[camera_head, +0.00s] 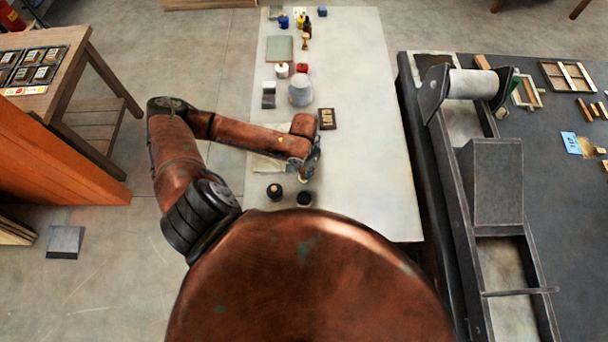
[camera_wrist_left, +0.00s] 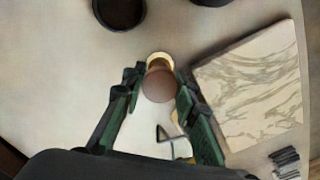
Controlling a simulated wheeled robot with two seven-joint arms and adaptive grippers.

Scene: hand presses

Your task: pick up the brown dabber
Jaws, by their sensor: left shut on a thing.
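The brown dabber (camera_wrist_left: 160,86) shows in the left wrist view as a round brown top with a pale yellowish rim behind it. My left gripper (camera_wrist_left: 156,98) has its two green fingers on either side of the dabber and is shut on it. In the head view my left gripper (camera_head: 312,164) is low over the pale table, and a small tan bit of the dabber (camera_head: 304,179) shows below it. I cannot tell whether the dabber is clear of the table. My right gripper is not in view.
Two dark jars (camera_head: 275,191) (camera_head: 305,198) stand close in front of the gripper. A marbled sheet or block (camera_wrist_left: 250,85) lies beside the dabber. A dark tray (camera_head: 327,119) and a glass jar (camera_head: 300,92) are farther back. The table's right side (camera_head: 375,170) is clear.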

